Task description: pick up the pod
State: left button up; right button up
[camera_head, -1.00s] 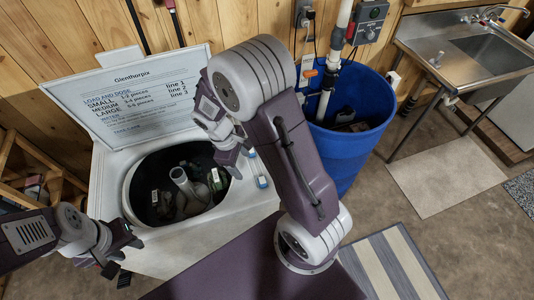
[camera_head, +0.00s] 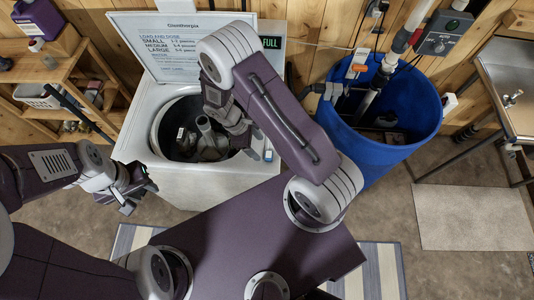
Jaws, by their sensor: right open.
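A top-load washer with its lid up stands ahead of me, its white rim (camera_head: 190,188) around a dark drum (camera_head: 170,128) holding grey and dark items. A small blue-and-white item (camera_head: 268,152) lies on the right of the washer top; it may be the pod, but it is too small to be sure. My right gripper (camera_head: 247,143) is open and empty, pointing down over the drum's right edge, just left of that item. Its arm hides part of the washer top. My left gripper (camera_head: 139,198) looks open and empty, in front of the washer's left side.
A blue barrel (camera_head: 375,152) with pipes stands right of the washer. A wooden shelf (camera_head: 65,70) with a purple jug (camera_head: 38,18) is at the left. A metal sink (camera_head: 510,85) is at the far right. A pale mat (camera_head: 470,215) lies on the floor.

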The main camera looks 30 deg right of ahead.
aim_at(271, 158)
jog(key=shift+s+d+f, duration=0.3)
jog(key=shift+d+f, duration=0.15)
jog(key=shift+f, duration=0.05)
jog(key=shift+s+d+f, duration=0.2)
jog(key=shift+d+f, duration=0.1)
jog(key=shift+d, duration=0.15)
jog(key=p+x, duration=0.2)
jog(key=x, duration=0.1)
jog(key=shift+f, duration=0.4)
jog(key=shift+d+f, duration=0.1)
jog(key=shift+f, duration=0.25)
jog(key=shift+s+d+f, duration=0.1)
jog(key=shift+d+f, duration=0.05)
jog(key=c, duration=1.4)
pick_arm(q)
jog(key=r, duration=0.3)
jog(key=shift+s+d, duration=0.15)
jog(key=shift+d, duration=0.2)
